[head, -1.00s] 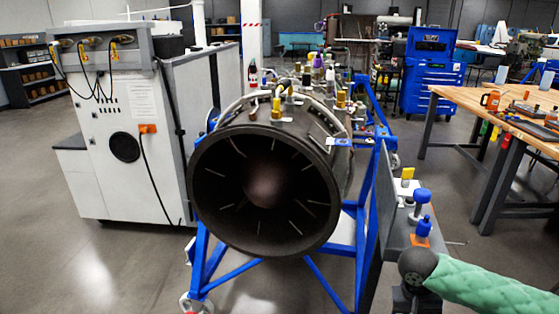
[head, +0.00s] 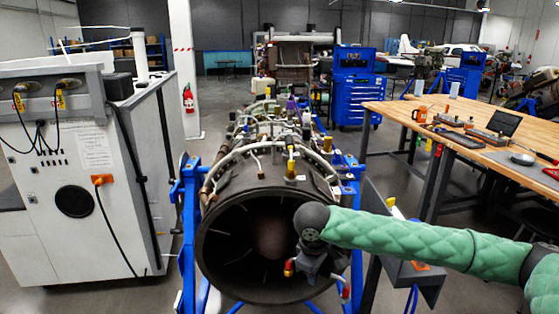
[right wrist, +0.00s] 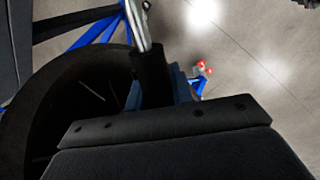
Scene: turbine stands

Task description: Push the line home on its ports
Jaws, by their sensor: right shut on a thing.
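The turbine engine (head: 238,190) lies in its blue stand with its dark round intake facing me. Pale lines and several brass and yellow fittings (head: 291,172) run over its top; I cannot tell which are the line's ports. My right gripper (head: 312,268) hangs in front of the intake's right side. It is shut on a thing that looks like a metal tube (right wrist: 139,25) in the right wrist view. A red and yellow end (head: 289,267) shows beside the gripper in the head view. The rest of the held piece is largely hidden. My left gripper is out of view.
A grey tray or panel (head: 425,280) stands right of the turbine, partly behind my arm. A wooden workbench (head: 470,125) with tools is at the right. A white test cabinet (head: 75,160) stands close at the left. Floor shows between cabinet and stand.

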